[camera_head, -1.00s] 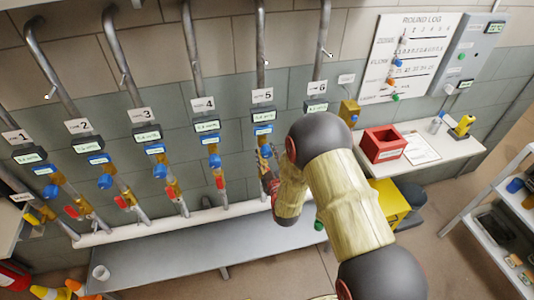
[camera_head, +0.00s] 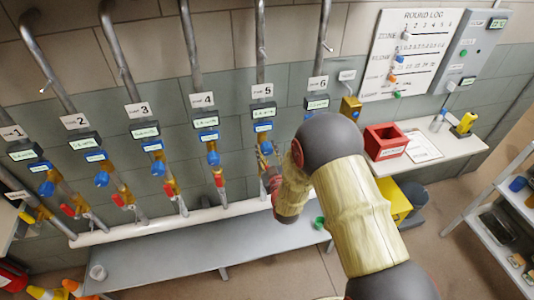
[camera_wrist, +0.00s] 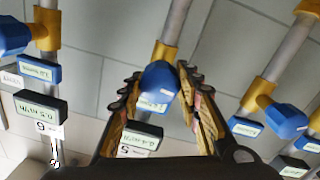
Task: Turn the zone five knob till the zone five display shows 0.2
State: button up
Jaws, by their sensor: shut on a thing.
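The zone five knob (camera_wrist: 160,78) is blue and sits on a brass valve body between my fingers in the wrist view. My gripper (camera_wrist: 158,88) is shut on it, one finger on each side. The zone five display (camera_wrist: 140,138) is below the knob in the wrist view, upside down and partly covered by a finger. In the head view, this display (camera_head: 262,111) hangs under the label 5, and its digits are too small to read surely.
Neighbouring zone four (camera_head: 206,122) and zone six (camera_head: 317,103) displays flank pipe five, with similar blue knobs nearby. A grey bench (camera_head: 190,248) runs below the pipes. A red bin (camera_head: 385,141) sits on a white shelf at right, near a yellow container (camera_head: 395,203).

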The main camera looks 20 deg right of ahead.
jog(key=m+b, duration=0.3)
jog(key=m, duration=0.1)
jog(key=shift+m, duration=0.4)
dwell(0.4)
jog(key=o, duration=1.2)
jog(key=s, duration=1.2)
jog(key=shift+a+r, duration=0.1)
jog(key=shift+r, duration=0.05)
